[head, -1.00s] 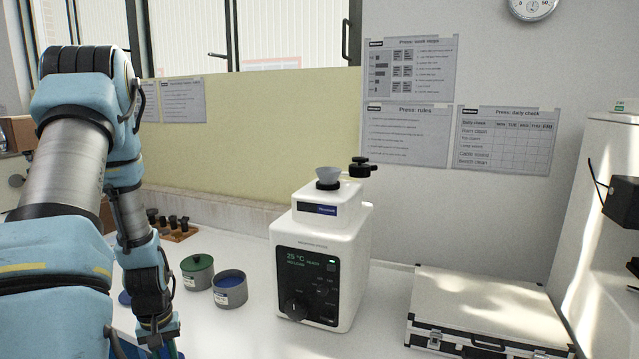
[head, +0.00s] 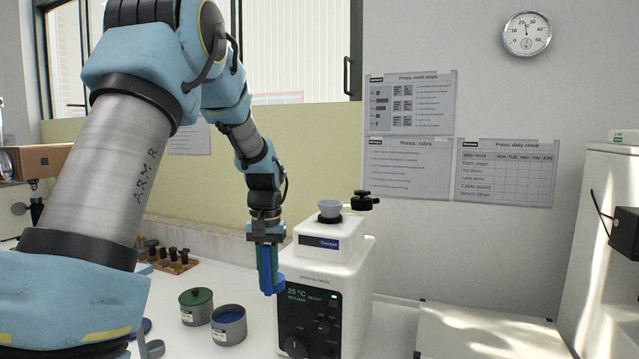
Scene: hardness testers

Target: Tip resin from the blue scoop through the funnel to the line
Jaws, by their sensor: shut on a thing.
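My gripper (head: 266,240) is shut on the blue scoop (head: 268,280) and holds it above the bench, just left of the white press (head: 325,268). The scoop hangs below the fingers, lower than the funnel. Whether it holds resin cannot be seen. The grey-white funnel (head: 330,208) sits in a dark collar on top of the press. The line inside it cannot be made out.
A tin with a green lid (head: 196,308) stands left of the open tin. A black clamp-like part (head: 364,201) sticks up beside the funnel. A wooden rack (head: 170,262) with black-topped pieces is behind left. A flat case (head: 480,335) lies at right.

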